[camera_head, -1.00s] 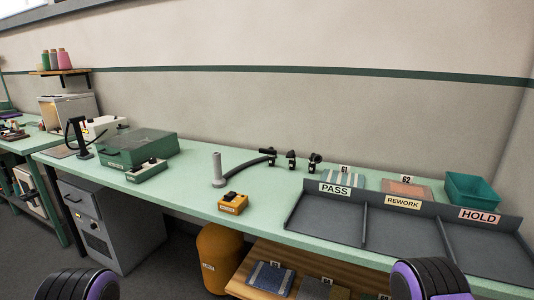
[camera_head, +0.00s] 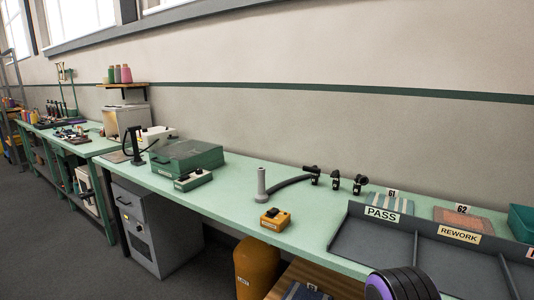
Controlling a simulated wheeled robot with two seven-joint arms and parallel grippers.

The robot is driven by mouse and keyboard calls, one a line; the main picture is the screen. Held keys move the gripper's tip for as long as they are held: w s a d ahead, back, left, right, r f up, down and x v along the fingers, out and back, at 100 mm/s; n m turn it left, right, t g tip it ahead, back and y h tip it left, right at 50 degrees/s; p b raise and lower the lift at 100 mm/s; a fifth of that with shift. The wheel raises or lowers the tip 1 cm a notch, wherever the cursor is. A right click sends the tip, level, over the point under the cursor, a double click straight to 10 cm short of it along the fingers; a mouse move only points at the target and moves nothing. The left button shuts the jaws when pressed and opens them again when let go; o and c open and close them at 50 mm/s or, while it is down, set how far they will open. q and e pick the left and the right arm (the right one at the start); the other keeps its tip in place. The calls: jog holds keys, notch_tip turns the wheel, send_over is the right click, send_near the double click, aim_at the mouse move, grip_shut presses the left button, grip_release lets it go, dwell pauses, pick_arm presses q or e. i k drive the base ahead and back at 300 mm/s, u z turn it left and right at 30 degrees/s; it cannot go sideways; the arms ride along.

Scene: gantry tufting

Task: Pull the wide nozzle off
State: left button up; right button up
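Three small black nozzle-like pieces stand in a row near the back of the green bench. The left black piece (camera_head: 313,172) is at the end of a dark curved hose (camera_head: 288,184) that runs from a grey upright post (camera_head: 262,184). The middle black piece (camera_head: 335,180) and the right black piece (camera_head: 359,184) stand apart from it. They are too small to tell for sure which is the wide nozzle. Neither gripper is in view; only a purple and black part of my arm shows at the bottom right.
A green lidded case (camera_head: 187,158) is at left. Dark sorting trays marked PASS and REWORK (camera_head: 460,234) fill the right. An orange bin (camera_head: 257,266) stands below. Floor at left is clear.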

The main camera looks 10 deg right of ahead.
aim_at(315, 171)
jog(key=u, duration=0.9)
jog(key=i, duration=2.4)
jog(key=z, duration=3.6)
